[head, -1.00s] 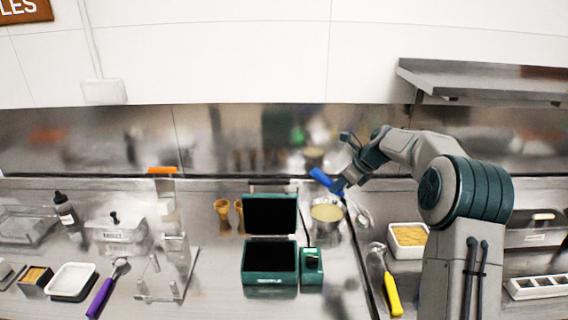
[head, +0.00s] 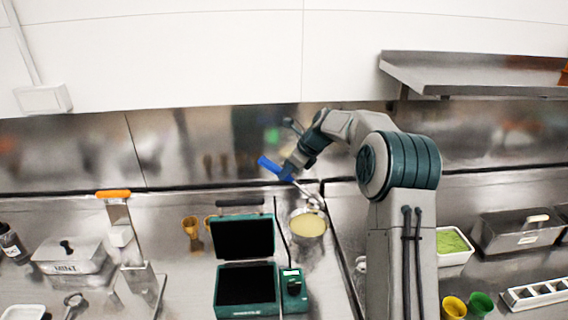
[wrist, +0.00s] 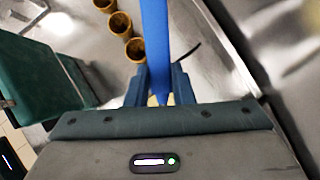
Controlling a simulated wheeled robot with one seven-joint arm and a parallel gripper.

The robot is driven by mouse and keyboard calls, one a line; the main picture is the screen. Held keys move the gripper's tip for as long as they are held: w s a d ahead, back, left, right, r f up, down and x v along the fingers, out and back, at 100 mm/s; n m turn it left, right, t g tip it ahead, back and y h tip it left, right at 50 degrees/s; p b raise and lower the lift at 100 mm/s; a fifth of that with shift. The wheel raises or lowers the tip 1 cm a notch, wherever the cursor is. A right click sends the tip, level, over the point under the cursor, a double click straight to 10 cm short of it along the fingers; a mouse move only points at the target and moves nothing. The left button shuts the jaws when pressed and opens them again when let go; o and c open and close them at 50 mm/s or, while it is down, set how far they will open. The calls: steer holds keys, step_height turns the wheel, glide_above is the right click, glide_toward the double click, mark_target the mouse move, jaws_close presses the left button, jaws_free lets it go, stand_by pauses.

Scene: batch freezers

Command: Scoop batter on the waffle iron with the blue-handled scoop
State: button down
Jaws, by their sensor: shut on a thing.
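The open green waffle iron (head: 246,286) stands on the counter in the head view, lid up, dark plates bare. A round metal bowl of pale batter (head: 307,224) stands just right of it. My gripper (head: 287,171) is above and behind the bowl, shut on the blue handle of the scoop (head: 270,166). The scoop's metal end (head: 312,198) slants down right near the bowl's back rim; whether it touches batter I cannot tell. The wrist view shows the blue handle (wrist: 155,40) between my fingers (wrist: 160,88); the scoop's head is hidden there.
A press stand with an orange handle (head: 113,194) and a MINT tub (head: 72,256) are left. A green-filled tray (head: 453,246) and cups (head: 481,303) are right.

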mark_target(294, 181)
steer(key=shift+w+f, duration=0.1)
steer(key=shift+w, duration=0.05)
steer(key=shift+s+a+f+b, duration=0.2)
steer(key=shift+a+f+b, duration=0.05)
steer(key=shift+f+b, duration=0.6)
step_height(294, 181, down, 2)
steer(key=shift+w+a+f+b, duration=0.1)
steer(key=shift+a+b, duration=0.05)
steer(key=shift+b, duration=1)
steer(key=d+f+b, duration=0.1)
steer(key=b, duration=0.1)
steer(key=s+d+f+b, duration=0.1)
steer(key=d+b, duration=0.1)
steer(key=s+d+f+b, duration=0.1)
steer(key=b, duration=0.1)
steer(key=shift+s+d+f+b, duration=0.2)
steer(key=shift+d+f+b, duration=0.05)
steer(key=shift+f+b, duration=0.15)
steer(key=p, duration=0.1)
steer(key=a+h+p, duration=0.1)
steer(key=p, duration=0.1)
steer(key=shift+w+f, duration=0.25)
steer(key=shift+f, duration=0.05)
